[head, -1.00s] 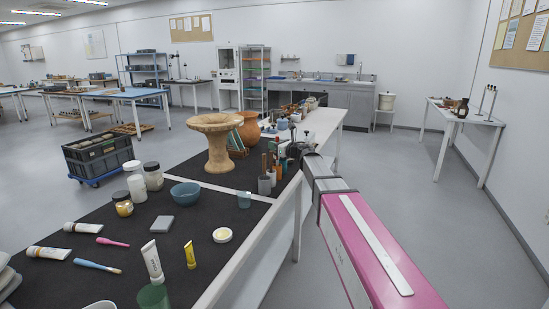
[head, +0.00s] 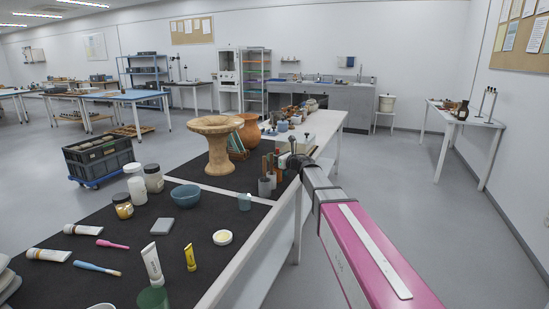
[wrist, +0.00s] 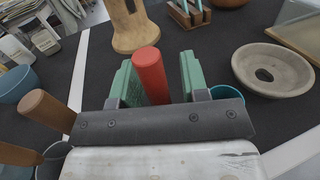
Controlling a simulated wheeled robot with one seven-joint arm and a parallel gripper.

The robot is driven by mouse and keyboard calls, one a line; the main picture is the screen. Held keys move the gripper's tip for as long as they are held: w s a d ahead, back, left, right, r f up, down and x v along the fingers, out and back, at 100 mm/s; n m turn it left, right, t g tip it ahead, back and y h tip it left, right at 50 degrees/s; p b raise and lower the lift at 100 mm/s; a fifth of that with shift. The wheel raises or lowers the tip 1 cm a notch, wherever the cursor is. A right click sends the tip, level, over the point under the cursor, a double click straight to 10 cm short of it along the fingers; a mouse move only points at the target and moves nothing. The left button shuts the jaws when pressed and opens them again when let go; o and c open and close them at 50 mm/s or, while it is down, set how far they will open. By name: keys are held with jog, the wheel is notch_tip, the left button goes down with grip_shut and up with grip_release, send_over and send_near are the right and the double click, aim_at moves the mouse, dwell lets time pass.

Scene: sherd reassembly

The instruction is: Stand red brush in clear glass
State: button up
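The red brush (wrist: 150,75) shows in the wrist view as a thick red handle with a rounded top, standing up between the two green fingers of my gripper (wrist: 158,78). A gap shows between the handle and the right finger, so the fingers look open around it. Its lower part is hidden behind the gripper's dark bar. In the head view my gripper (head: 296,160) is small beside the brush pots, and I cannot pick out the red brush. A small see-through bluish cup (head: 245,202), perhaps the clear glass, stands on the dark mat, left of and nearer than the pots.
Grey pots (head: 265,187) hold wooden-handled tools close to my gripper; wooden handles (wrist: 45,108) rise at left in the wrist view. A grey dish (wrist: 290,72) lies at right in the wrist view.

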jog(key=v, duration=1.2)
jog(key=d+f+m+t+h, duration=0.3)
jog(key=d+m+h, duration=0.3)
jog(key=m, duration=0.4)
jog(key=d+f+m+t+h, duration=0.3)
jog(key=d+m+h, duration=0.2)
jog(key=m, duration=0.5)
jog(key=s+d+f+m+g+h, duration=0.4)
jog(key=s+d+f+m+h, duration=0.25)
jog(key=f+m, duration=0.4)
jog(key=s+a+f+m+g+y, duration=0.1)
jog(key=s+f+m+g, duration=0.5)
jog(key=s, duration=0.5)
jog(key=s+a+f+m+g+y, duration=0.1)
jog(key=s+f+m+g+y, duration=0.1)
jog(key=s+f+m+g, duration=0.4)
jog(key=s+m+g, duration=0.1)
jog(key=s+m, duration=0.3)
jog(key=s, duration=0.1)
jog(key=shift+f, duration=0.25)
